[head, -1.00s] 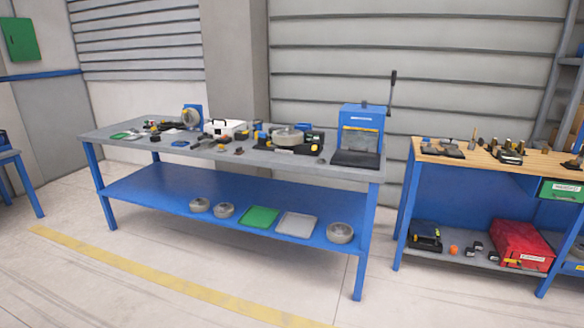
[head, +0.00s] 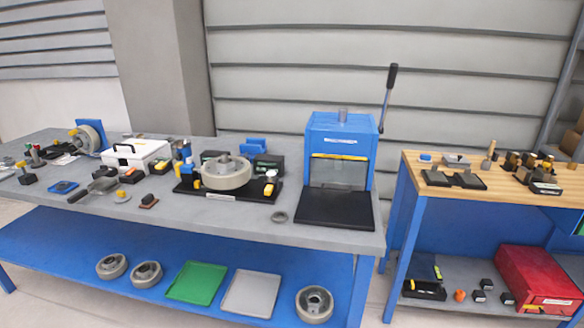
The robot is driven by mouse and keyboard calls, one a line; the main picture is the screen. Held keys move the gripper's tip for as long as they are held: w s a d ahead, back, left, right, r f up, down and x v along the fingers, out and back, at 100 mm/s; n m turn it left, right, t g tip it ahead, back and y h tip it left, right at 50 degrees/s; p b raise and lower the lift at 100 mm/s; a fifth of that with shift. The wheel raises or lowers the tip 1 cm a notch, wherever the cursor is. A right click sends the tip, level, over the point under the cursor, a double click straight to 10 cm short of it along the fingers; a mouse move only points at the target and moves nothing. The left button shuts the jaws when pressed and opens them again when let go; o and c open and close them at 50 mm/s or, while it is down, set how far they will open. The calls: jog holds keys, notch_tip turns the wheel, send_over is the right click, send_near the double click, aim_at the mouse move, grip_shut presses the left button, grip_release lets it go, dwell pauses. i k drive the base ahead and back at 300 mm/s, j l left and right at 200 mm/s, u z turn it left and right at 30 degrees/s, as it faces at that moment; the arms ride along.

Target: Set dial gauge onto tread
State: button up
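A grey wheel (head: 226,176) lies flat on a black fixture base (head: 262,190) in the middle of the workbench in the head view; its outer rim is a smooth tread band. Another wheel (head: 92,137) stands upright against a blue stand (head: 97,126) at the bench's far left, with a small yellow part at its left side. A small round yellow-and-white item (head: 121,197) lies on the bench top. No dial gauge is clear enough to name for sure among the small items. My gripper is not in view.
A blue press (head: 341,135) with a raised lever stands at the bench's right end. A white case (head: 136,157) and several small tools crowd the left half. A wooden-topped bench (head: 425,163) stands at right. The grey bench's front edge (head: 250,228) is mostly clear.

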aim_at(271, 181)
jog(key=i+j+z, duration=0.15)
jog(key=i+j, duration=0.8)
jog(key=i, duration=0.05)
